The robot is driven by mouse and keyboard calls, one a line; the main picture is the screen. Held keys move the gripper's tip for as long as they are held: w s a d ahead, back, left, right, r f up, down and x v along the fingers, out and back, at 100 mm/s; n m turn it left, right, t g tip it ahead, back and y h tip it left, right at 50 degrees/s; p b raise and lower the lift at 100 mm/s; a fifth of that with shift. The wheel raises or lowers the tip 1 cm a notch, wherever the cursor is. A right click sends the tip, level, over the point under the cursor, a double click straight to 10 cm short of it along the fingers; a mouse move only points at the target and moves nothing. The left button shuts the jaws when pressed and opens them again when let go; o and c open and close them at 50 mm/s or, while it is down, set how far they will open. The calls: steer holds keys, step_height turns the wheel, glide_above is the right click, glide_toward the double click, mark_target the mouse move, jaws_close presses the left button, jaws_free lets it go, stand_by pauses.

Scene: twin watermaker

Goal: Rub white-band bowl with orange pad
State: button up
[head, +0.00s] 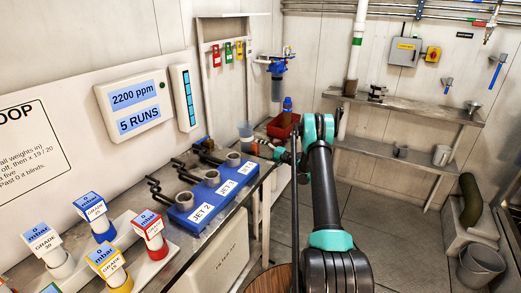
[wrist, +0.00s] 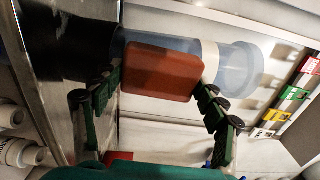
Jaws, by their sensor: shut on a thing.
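My gripper (wrist: 160,98) is shut on the orange pad (wrist: 162,75), a reddish-orange block with one finger at each end. The white-band bowl (wrist: 235,66) is a clear bluish cylinder with a white band (wrist: 210,62). It lies directly behind the pad in the wrist view, and the pad hides part of its wall. I cannot tell whether pad and bowl touch.
A red bin (head: 283,125) stands behind my gripper. A blue jet block (head: 213,196) and black-handled valves lie along the bench. A blue-headed filter (head: 277,85) hangs on the wall. The floor to the right is open, with a bucket (head: 479,266) at the far right.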

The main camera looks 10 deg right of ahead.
steer(key=shift+s+a, duration=0.4)
steer(key=shift+s, duration=0.25)
steer(key=shift+d, duration=0.15)
steer(key=shift+v, duration=2.9)
steer(key=shift+s, duration=0.1)
steer(key=v, duration=0.3)
steer(key=shift+n+g+y, duration=0.3)
steer(key=shift+g+y, duration=0.1)
steer(key=shift+y, duration=0.1)
steer(key=shift+w+a+f, duration=0.25)
steer(key=shift+w+a, duration=0.5)
steer(key=shift+a, duration=0.05)
steer(key=shift+w+a+f, duration=0.25)
steer(key=shift+w+a, duration=0.5)
steer(key=shift+a, duration=0.1)
steer(key=shift+w+a+f, duration=0.25)
steer(key=shift+w+a, duration=0.5)
steer(key=shift+a, duration=0.05)
